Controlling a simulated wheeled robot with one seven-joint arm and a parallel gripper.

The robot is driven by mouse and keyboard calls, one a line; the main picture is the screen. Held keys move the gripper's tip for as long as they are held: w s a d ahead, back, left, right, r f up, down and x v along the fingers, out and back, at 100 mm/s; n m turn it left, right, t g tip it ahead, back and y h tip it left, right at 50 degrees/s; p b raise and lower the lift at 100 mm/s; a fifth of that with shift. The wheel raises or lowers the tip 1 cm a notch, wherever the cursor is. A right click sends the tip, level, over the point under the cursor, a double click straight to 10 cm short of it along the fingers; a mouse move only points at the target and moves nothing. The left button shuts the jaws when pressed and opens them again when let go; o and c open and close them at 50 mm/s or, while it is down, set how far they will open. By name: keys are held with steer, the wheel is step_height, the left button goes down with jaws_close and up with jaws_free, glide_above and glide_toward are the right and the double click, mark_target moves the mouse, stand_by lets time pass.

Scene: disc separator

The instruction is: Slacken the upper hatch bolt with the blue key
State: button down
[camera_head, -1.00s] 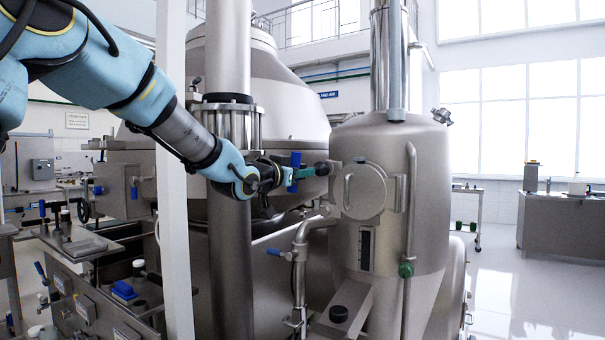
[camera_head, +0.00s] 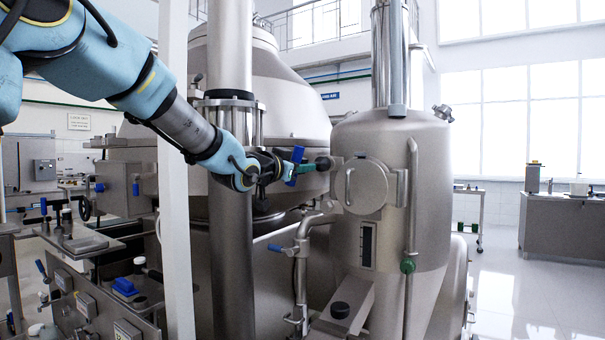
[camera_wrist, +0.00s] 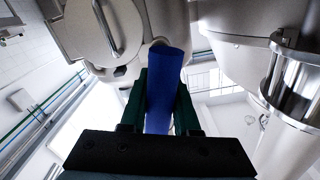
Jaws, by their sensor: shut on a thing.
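My gripper (camera_head: 305,168) is shut on the blue key (camera_head: 295,165), left of the round hatch (camera_head: 365,187) on the steel vessel. In the wrist view the blue key (camera_wrist: 165,88) stands between the two dark green fingers, its far end against or just in front of the hatch's edge fittings. A dark round knob-like part (camera_head: 323,163) is at the fingertips in the head view. The hatch (camera_wrist: 112,30) with its bar handle shows at the top of the wrist view. The key's far end hides the upper bolt's head, so I cannot tell whether they are engaged.
A thick steel column (camera_head: 229,250) and a white post (camera_head: 176,220) stand close to my arm. A pipe with a blue-handled valve (camera_head: 290,250) runs below my gripper. A vertical pipe with a green knob (camera_head: 407,266) is right of the hatch. The floor at right is open.

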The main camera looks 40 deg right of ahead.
steer(key=m+b, duration=0.3)
steer(key=m, duration=0.1)
steer(key=m+b, duration=0.2)
steer(key=shift+f+b, duration=0.3)
steer(key=shift+f, duration=0.05)
steer(key=shift+m+b, duration=0.35)
steer(key=shift+m, duration=0.35)
steer(key=shift+r+m, duration=0.3)
steer(key=shift+m, duration=0.3)
